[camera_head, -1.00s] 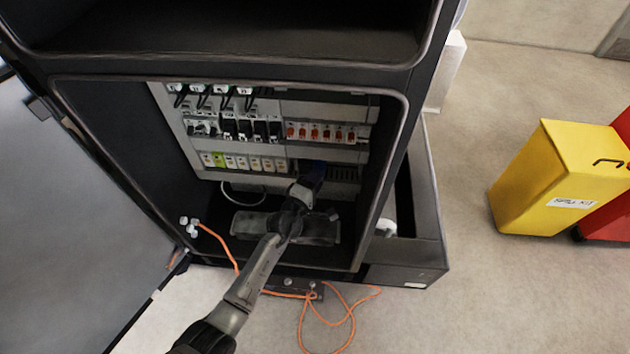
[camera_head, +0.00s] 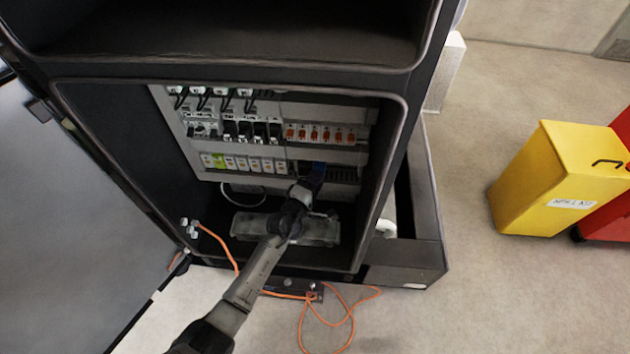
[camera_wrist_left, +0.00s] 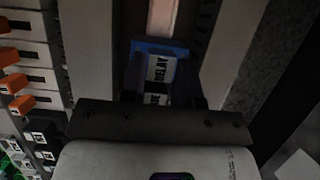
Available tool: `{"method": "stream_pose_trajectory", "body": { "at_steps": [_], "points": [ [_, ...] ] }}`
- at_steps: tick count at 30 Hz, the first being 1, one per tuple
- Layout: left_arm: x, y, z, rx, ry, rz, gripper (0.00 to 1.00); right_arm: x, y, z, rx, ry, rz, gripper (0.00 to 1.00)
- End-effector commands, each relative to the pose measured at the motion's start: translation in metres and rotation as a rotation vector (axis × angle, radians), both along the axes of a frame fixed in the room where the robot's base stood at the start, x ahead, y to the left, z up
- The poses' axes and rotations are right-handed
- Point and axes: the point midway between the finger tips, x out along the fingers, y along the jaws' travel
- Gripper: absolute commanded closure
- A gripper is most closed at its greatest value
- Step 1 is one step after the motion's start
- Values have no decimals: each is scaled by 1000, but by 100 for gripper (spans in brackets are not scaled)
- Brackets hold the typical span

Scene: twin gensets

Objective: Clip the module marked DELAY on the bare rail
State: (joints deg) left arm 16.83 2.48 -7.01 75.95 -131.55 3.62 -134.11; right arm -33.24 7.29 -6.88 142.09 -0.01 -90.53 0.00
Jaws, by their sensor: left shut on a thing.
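My left gripper (camera_head: 308,186) reaches into the open cabinet and is shut on a blue module. In the left wrist view the blue module (camera_wrist_left: 158,66) sits between the fingers of the gripper (camera_wrist_left: 155,98), and its white label reads DELAY. Just beyond it runs a bare, pale strip of rail (camera_wrist_left: 165,18) between grey ducts. In the head view the module (camera_head: 316,170) is a small dark blue patch at the lower right of the panel. Whether it touches the rail cannot be told. My right gripper is not in view.
Orange-marked modules (camera_head: 320,133) sit above the gripper, black breakers (camera_head: 250,130) to their left. A lower row of pale terminals (camera_head: 243,163) lies left of the gripper. An orange cable (camera_head: 345,318) loops on the floor. A yellow bin (camera_head: 555,185) stands right, clear of the cabinet.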

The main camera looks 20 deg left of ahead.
Motion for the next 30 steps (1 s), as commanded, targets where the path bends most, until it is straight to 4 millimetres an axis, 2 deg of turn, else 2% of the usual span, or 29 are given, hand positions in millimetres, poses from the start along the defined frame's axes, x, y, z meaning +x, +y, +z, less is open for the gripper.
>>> {"method": "stream_pose_trajectory", "body": {
  "at_steps": [19, 20, 28, 30],
  "points": [
    [3, 1, 0, 0, -1, 0, 99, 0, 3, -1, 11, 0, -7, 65],
    [3, 1, 0, 0, -1, 0, 68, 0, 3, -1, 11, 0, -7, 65],
    [3, 1, 0, 0, 0, 0, 42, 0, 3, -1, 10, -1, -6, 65],
    [3, 1, 0, 0, 0, 0, 41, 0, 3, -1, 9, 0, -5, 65]
  ]
}}
